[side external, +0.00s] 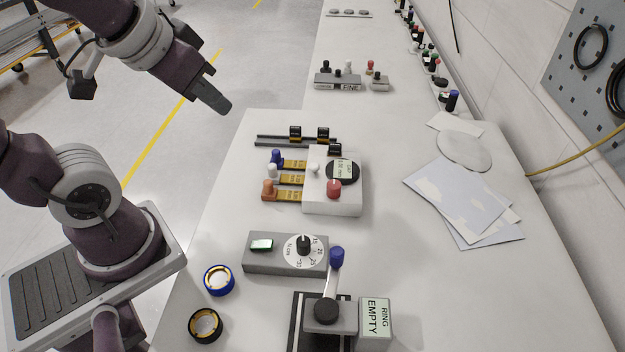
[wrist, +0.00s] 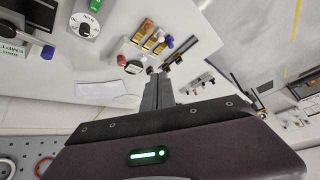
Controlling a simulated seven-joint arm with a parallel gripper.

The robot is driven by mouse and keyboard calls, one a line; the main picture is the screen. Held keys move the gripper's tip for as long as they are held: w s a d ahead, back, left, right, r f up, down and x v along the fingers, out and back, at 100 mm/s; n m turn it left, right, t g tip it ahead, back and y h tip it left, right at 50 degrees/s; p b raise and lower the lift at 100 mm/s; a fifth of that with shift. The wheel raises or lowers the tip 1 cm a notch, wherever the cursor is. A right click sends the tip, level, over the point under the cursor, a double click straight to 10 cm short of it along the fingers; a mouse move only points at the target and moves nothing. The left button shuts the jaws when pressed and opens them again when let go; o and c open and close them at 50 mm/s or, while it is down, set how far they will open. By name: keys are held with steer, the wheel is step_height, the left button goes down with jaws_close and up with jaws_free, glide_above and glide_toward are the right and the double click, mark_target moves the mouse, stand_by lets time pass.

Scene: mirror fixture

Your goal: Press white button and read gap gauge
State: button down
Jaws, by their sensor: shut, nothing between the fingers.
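My gripper (side external: 223,107) is shut and empty, in the air to the left of the bench and apart from the box. In the wrist view the gauge (wrist: 133,67) lies just left of my shut fingertips (wrist: 157,72); the white button is hard to make out.
A grey dial box (side external: 262,262), two rings (side external: 219,280), a blue-knobbed lever (side external: 337,257) and a "RING EMPTY" sign (side external: 376,318) stand nearer. A black rail (side external: 275,141) lies behind the white box. Papers (side external: 460,195) lie right; bench between is clear.

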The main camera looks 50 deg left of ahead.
steer(key=s+d+m+g+h, duration=0.1)
steer(key=s+d+h, duration=0.1)
steer(key=s+d, duration=0.2)
steer(key=shift+s+d+f+m, duration=0.15)
steer(key=shift+s+d+m, duration=0.15)
steer(key=shift+s, duration=0.6)
steer(key=shift+a, duration=0.1)
stand_by(1.2)
